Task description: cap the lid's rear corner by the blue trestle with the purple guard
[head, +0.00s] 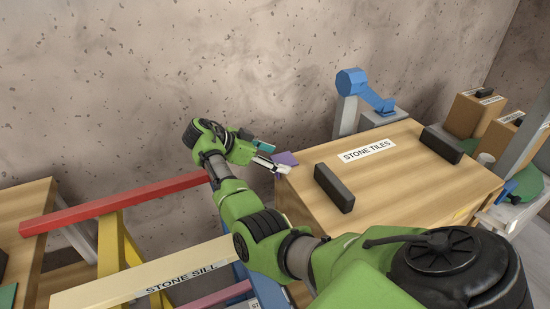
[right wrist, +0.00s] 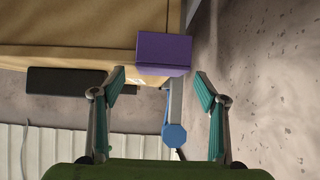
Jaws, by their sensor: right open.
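The purple guard (head: 288,158) is at the rear left corner of the wooden lid (head: 400,163) labelled STONE TILES. In the right wrist view the guard (right wrist: 164,50) covers the corner and juts past the lid's edge. I cannot tell whether it is fully seated. My right gripper (head: 273,158) is open beside it. In the right wrist view its two fingertips (right wrist: 159,78) are spread wide, just short of the guard, with clear gaps. The blue trestle (head: 268,291) shows partly behind my right arm, left of the crate. My left gripper is out of view.
Two dark blocks (head: 334,187) (head: 441,144) lie on the lid. A blue device on a grey stand (head: 351,84) rises behind the crate. A red beam (head: 115,202) and the STONE SILL beam (head: 150,278) lie to the left. The wall is close behind.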

